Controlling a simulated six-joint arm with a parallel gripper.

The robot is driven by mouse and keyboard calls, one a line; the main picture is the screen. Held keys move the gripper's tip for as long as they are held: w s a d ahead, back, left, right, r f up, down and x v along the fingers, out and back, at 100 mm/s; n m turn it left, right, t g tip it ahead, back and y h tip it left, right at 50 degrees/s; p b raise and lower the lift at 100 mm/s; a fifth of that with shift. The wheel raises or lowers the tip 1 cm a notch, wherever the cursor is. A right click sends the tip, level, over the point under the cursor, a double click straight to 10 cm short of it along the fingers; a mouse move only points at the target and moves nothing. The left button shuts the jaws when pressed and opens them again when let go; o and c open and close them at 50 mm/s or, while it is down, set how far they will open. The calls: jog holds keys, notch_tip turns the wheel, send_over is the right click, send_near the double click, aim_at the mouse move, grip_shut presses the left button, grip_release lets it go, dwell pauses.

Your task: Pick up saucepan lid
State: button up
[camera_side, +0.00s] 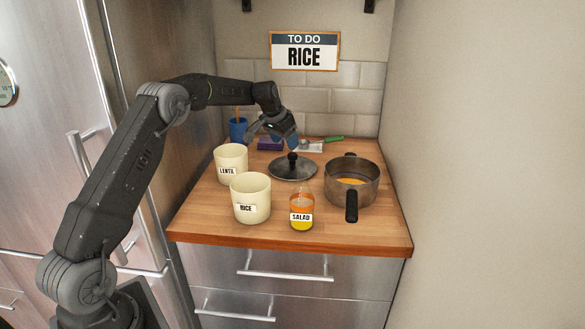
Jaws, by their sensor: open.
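The saucepan lid (282,174) is a dark round lid with a black knob (292,157) on top. It lies on the wooden counter, left of the saucepan (361,193). The saucepan is open, with something orange-yellow inside and its black handle pointing toward the front. My gripper (276,144) is open and empty, above and a little behind the left part of the lid. Its fingers point down toward the right and are small in this view. I cannot tell how far they are from the knob.
Two cream canisters, LENTIL (231,159) and RICE (250,199), stand left of the lid. A SALAD bottle (302,211) stands in front of it. A blue cup (238,130), a purple box (270,143) and a green-handled utensil (334,139) are behind. Walls close the back and right.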

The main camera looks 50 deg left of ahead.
aim_at(292, 154)
jog(key=x, duration=0.8)
jog(key=shift+w+a, duration=0.2)
jog(key=shift+w, duration=0.2)
jog(key=shift+r, duration=0.1)
jog(key=c, duration=1.1)
